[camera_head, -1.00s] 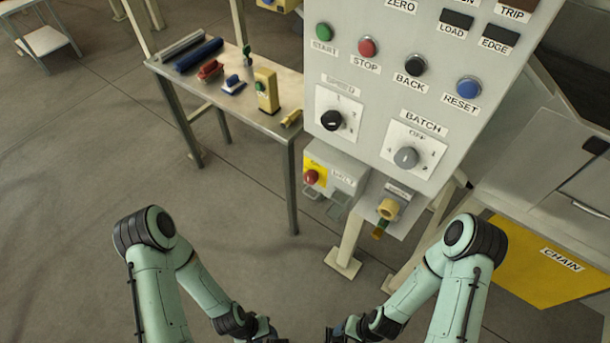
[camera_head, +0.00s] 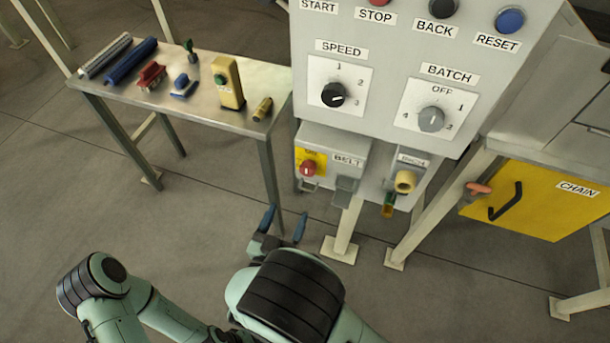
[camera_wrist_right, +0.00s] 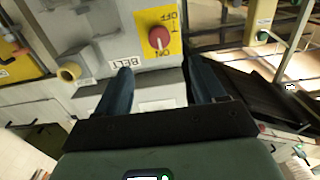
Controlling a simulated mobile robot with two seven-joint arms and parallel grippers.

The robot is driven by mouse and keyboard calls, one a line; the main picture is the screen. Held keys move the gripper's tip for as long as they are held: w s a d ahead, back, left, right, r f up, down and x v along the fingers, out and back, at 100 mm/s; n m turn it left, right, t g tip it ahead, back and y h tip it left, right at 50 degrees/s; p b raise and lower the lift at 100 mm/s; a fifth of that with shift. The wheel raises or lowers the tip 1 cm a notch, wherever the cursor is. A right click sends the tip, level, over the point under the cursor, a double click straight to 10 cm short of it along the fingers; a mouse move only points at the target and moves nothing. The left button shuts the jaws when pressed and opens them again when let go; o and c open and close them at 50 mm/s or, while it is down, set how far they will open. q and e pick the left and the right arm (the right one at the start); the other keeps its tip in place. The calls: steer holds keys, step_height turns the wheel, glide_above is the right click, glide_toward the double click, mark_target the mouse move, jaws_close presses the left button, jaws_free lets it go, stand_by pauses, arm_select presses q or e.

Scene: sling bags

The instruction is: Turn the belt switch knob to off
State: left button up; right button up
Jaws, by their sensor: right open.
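The belt switch knob (camera_head: 308,168) is red and sits on a yellow plate on the grey box labelled BELT (camera_head: 346,160), low on the panel. In the right wrist view the knob (camera_wrist_right: 159,38) appears upside down, with a pale mark on its side toward ON; OFF is on the opposite side. My right gripper (camera_head: 284,223) is open and empty, below and in front of the box, its fingers pointing at it. In the right wrist view the knob lies beyond and between the fingertips (camera_wrist_right: 158,68), apart from them. My left arm shows at lower left; its gripper is not visible.
A metal table (camera_head: 215,112) with several small parts stands left of the box. The SPEED knob (camera_head: 333,95) and BATCH knob (camera_head: 431,119) are above. A tan cylindrical fitting (camera_head: 404,182) juts out at right, beside the yellow CHAIN cover (camera_head: 540,205). Panel legs stand below.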

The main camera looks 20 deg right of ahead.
mark_target(306, 172)
steer(key=x, duration=1.3)
steer(key=shift+d+r, duration=0.1)
steer(key=shift+r, duration=0.2)
steer(key=c, duration=1.1)
